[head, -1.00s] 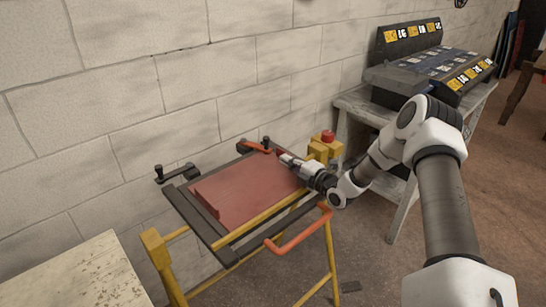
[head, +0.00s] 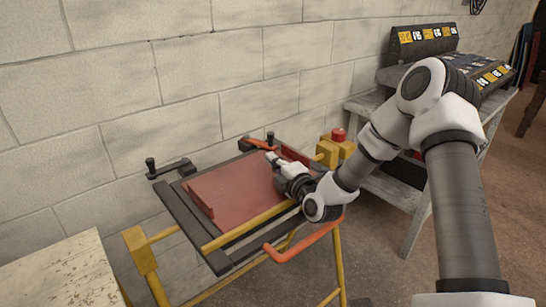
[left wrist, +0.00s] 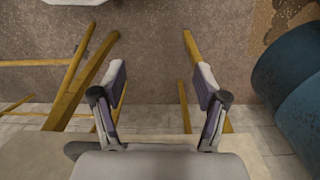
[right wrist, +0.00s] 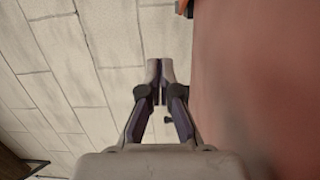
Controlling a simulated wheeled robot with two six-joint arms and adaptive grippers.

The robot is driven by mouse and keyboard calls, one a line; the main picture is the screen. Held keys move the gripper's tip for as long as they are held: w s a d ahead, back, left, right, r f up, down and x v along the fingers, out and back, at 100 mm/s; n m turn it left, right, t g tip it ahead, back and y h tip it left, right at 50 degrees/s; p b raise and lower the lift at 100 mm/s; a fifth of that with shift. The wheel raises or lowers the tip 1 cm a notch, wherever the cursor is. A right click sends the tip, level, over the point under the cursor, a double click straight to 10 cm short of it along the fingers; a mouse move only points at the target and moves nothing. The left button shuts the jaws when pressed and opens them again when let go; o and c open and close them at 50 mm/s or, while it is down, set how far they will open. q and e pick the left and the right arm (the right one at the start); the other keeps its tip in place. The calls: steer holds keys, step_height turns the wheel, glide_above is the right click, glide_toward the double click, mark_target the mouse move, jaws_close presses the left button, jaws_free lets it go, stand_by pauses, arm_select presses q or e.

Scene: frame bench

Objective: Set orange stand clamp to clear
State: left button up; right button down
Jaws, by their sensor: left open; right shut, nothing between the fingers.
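The orange stand clamp (head: 260,144) is a short orange lever with a dark upright knob, at the back edge of the yellow and black stand (head: 182,218) in the head view. An orange piece (right wrist: 184,8) shows at the top edge of the right wrist view, probably this clamp. My right gripper (head: 271,156) is shut and empty, close in front of the clamp over the red panel (head: 232,192); I cannot tell if it touches. Its closed fingertips (right wrist: 160,66) show beside the panel in the right wrist view. My left gripper (left wrist: 162,76) is open and empty, seen only in its wrist view.
A black clamp (head: 172,169) sits at the stand's back left. An orange bent bar (head: 308,240) projects at its front right. A yellow box with a red button (head: 338,134) stands right of the panel. A pale table (head: 60,275) is front left; the block wall is close behind.

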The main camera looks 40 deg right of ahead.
steer(key=shift+s+a+f+h+b, duration=0.25)
steer(key=shift+a+f+h+b, duration=0.05)
steer(key=shift+f, duration=0.1)
steer(key=shift+s+r, duration=0.2)
steer(key=shift+r, duration=0.05)
steer(key=shift+s+a+r, duration=0.15)
steer(key=shift+r, duration=0.1)
arm_select(q)
steer(key=shift+w+d+f, duration=0.1)
steer(key=shift+d+f, duration=0.25)
steer(key=shift+f, duration=0.45)
arm_select(e)
steer(key=shift+f, duration=0.1)
